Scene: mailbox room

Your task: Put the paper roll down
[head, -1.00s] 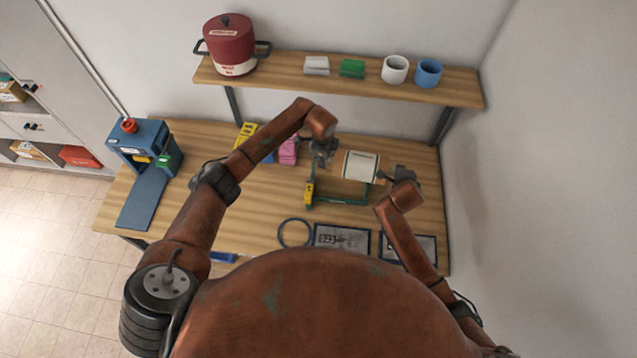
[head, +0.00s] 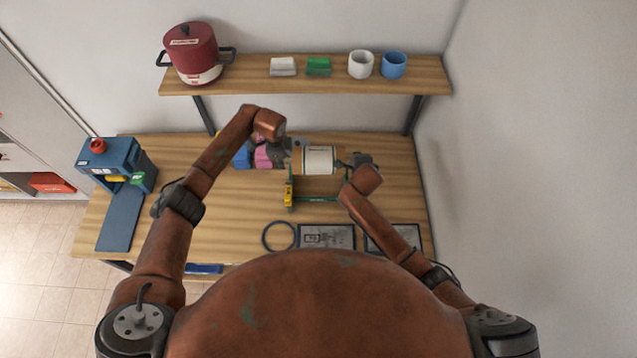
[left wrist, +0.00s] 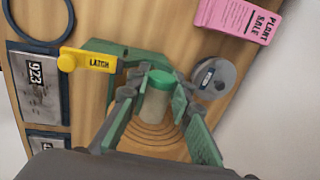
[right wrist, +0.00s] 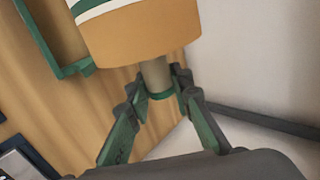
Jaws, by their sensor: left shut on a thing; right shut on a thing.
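The paper roll (head: 320,160), white with a tan core part, hangs level above the back of a green frame (head: 318,199) in the head view. My left gripper (head: 288,152) is at its left end, partly hidden, and my right gripper (head: 354,161) at its right end. In the left wrist view my left fingers are shut on the green-capped spindle end (left wrist: 156,95), before the ringed face of the roll (left wrist: 150,138). In the right wrist view my right fingers are shut on the other spindle end (right wrist: 156,76), below the roll (right wrist: 140,32).
A yellow latch (head: 289,194) is on the frame's left side. A blue ring (head: 279,236) and framed plates (head: 327,236) lie in front. A shelf (head: 300,87) hangs above; a blue device (head: 112,160) stands left.

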